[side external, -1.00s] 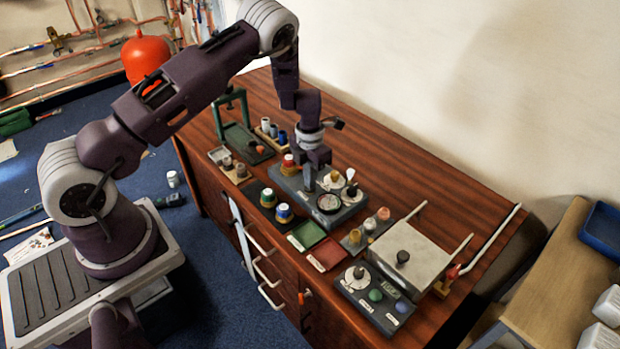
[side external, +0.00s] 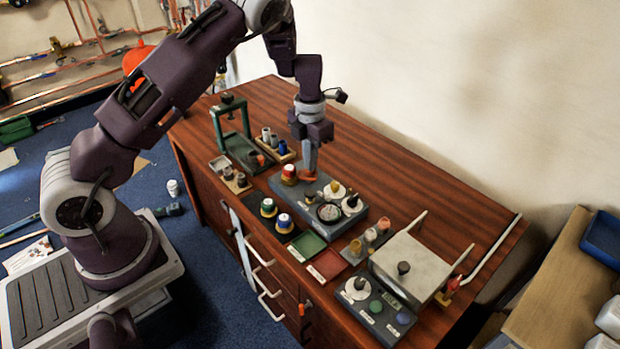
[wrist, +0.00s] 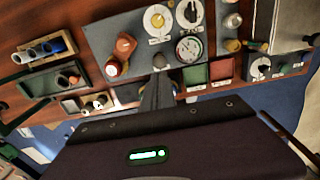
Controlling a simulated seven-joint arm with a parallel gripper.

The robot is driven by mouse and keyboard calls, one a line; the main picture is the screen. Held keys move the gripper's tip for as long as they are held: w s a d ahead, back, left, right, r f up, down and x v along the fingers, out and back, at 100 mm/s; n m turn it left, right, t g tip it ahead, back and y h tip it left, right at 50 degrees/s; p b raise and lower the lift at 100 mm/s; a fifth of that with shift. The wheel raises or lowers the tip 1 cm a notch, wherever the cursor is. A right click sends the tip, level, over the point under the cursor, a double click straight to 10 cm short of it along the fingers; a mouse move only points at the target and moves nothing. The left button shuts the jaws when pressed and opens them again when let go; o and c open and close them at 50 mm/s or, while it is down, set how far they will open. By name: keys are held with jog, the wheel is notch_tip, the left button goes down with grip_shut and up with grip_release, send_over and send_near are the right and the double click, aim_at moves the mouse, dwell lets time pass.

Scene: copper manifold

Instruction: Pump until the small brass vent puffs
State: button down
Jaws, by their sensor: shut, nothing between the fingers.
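A grey panel (side external: 279,187) on the wooden bench carries a small dark upright knob (side external: 309,196), a round gauge (side external: 330,212) and two white dials, one with a yellow knob (side external: 335,189), one with a black knob (side external: 352,203). In the wrist view the dark knob (wrist: 160,61) stands just beyond my fingertips, beside the gauge (wrist: 190,48). My gripper (side external: 309,177) points down above the dark knob, apart from it, shut and empty; its fingers also show in the wrist view (wrist: 158,82). I cannot pick out the brass vent for certain, and no puff shows.
A red-and-white cap (side external: 289,172) stands close left of my gripper. A green press frame (side external: 232,122) is farther left. Green (side external: 307,244) and red (side external: 328,264) trays and a pale box (side external: 420,262) lie to the right. The bench behind the panel is clear.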

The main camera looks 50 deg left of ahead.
jog(key=shift+r, duration=1.9)
jog(key=s+d+r+m+t+h, duration=0.1)
jog(key=s+d+r+m, duration=0.4)
jog(key=s+r+m, duration=0.35)
jog(key=s+d+r+m+t+h, duration=0.15)
jog(key=s+d+r+m, duration=0.3)
jog(key=r+m, duration=0.6)
jog(key=s+r+m+t+y, duration=0.1)
jog(key=s+r+m, duration=0.1)
jog(key=s+m, duration=0.6)
jog(key=s+d+r+m+t+y, duration=0.1)
jog(key=s+m+t, duration=0.1)
jog(key=s+m, duration=0.7)
jog(key=shift+s+d+r, duration=0.15)
jog(key=shift+d+r, duration=0.1)
jog(key=shift+r, duration=0.1)
jog(key=shift+y, duration=0.25)
